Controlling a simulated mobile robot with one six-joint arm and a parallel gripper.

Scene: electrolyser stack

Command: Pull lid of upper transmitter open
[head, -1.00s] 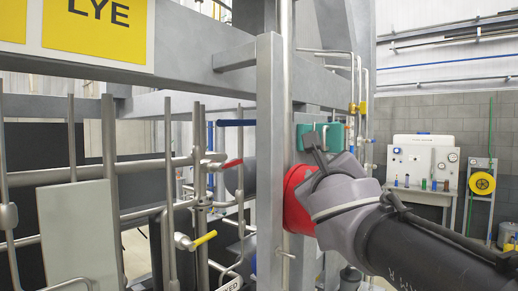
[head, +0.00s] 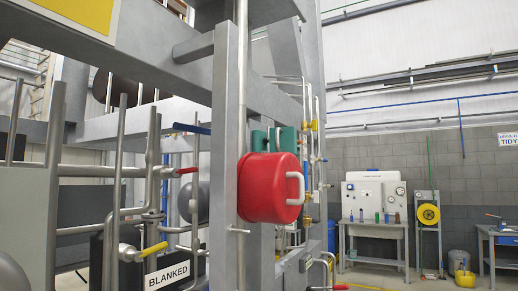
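A red drum-shaped housing (head: 262,188), which I take for the upper transmitter, is mounted on the grey steel upright in the middle of the head view. Its round end face on the right, which looks like the lid (head: 291,209), carries a pale D-shaped handle (head: 301,188). No gap shows between lid and housing, so it looks shut, though the seam is too small to judge. My gripper and arm are out of view, and nothing covers the red housing.
Green fittings (head: 268,139) and thin vertical pipes stand right behind the housing. Open floor (head: 380,278) lies to the right, before a white panel bench (head: 375,202).

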